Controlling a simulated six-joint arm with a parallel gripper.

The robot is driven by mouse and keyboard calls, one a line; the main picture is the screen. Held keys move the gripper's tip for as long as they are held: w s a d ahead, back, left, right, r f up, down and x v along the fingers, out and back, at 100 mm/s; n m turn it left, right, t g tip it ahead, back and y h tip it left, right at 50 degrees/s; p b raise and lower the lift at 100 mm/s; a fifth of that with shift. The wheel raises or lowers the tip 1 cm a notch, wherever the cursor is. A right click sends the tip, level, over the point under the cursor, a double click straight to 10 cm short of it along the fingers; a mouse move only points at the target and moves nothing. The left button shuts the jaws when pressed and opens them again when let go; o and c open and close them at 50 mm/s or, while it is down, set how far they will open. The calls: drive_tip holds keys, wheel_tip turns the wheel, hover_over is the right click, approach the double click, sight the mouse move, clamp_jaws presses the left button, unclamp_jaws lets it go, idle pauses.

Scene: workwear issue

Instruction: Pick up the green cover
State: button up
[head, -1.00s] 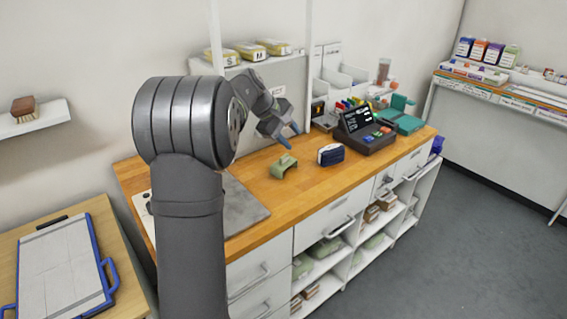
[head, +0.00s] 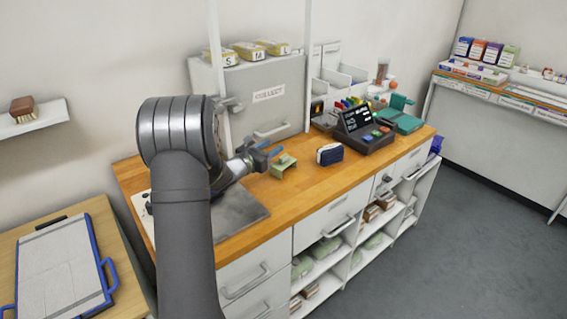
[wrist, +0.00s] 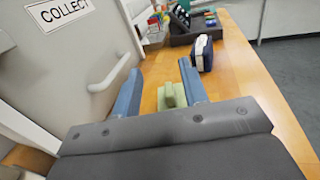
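The green cover (head: 284,166) stands on the wooden worktop, left of a dark blue and white pouch-like item (head: 330,154). In the wrist view the green cover (wrist: 172,97) shows ahead, between and beyond my blue fingers. My gripper (head: 270,149) is low over the worktop, just left of and behind the cover, and points right. In the wrist view my gripper (wrist: 160,68) has its two fingers wide apart with nothing held between them. The cover's lower near part is partly hidden by the gripper body in the wrist view.
A grey cabinet marked COLLECT (head: 270,95) with a protruding handle (wrist: 112,72) stands close on the left in the wrist view. A dark terminal with coloured buttons (head: 364,132) sits right of the pouch. Worktop (head: 310,180) in front of the cover is clear.

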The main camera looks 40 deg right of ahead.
sight(280, 161)
wheel_tip(280, 161, down, 8)
drive_tip(key=shift+w+a+f, duration=0.1)
drive_tip(key=shift+a, duration=0.05)
drive_tip(key=x, duration=0.7)
drive_tip(key=shift+w+d, duration=0.1)
drive_tip(key=shift+d, duration=0.2)
clamp_jaws()
